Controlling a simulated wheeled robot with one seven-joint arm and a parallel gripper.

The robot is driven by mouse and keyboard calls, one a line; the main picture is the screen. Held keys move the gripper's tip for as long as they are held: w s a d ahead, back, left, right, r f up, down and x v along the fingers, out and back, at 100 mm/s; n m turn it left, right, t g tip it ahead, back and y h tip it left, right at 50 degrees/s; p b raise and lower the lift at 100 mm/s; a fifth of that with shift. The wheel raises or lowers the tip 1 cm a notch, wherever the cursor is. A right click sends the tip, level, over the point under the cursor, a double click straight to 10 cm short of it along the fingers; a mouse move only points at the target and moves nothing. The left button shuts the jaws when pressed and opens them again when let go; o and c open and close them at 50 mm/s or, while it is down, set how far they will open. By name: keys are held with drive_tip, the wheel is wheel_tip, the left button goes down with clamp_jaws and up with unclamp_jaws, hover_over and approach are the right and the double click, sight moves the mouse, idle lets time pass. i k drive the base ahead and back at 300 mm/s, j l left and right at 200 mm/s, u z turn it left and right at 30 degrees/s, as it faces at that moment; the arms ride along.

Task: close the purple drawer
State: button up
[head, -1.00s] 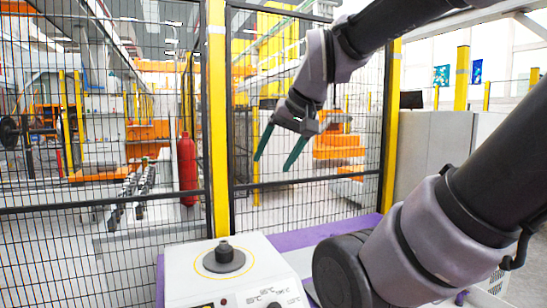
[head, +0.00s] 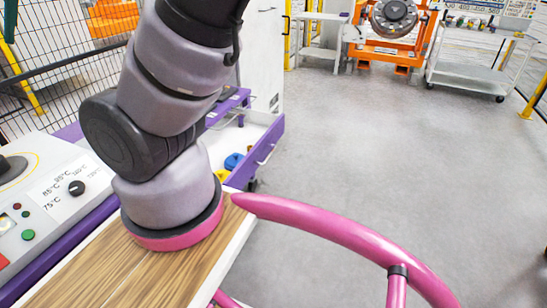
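The purple drawer (head: 258,158) is right of my arm in the head view, below the purple bench top (head: 228,104). Inside I see a blue item (head: 233,161) and part of a yellow one. My arm hides the drawer's left part.
A control box (head: 50,195) with a knob and buttons sits at the left, by a mesh fence (head: 60,60). Open grey floor (head: 370,150) lies right of the drawer. An orange stand (head: 388,48) and a grey cart (head: 470,75) are at the back.

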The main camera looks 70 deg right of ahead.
sight(262, 130)
drive_tip(key=z, duration=0.4)
drive_tip(key=k+z, duration=0.1)
drive_tip(key=z, duration=1.1)
drive_tip(key=k+l+z, duration=0.1)
drive_tip(key=z, duration=0.3)
drive_tip(key=k+j+z, duration=0.1)
drive_tip(key=j+z, duration=0.3)
drive_tip(key=j, duration=0.3)
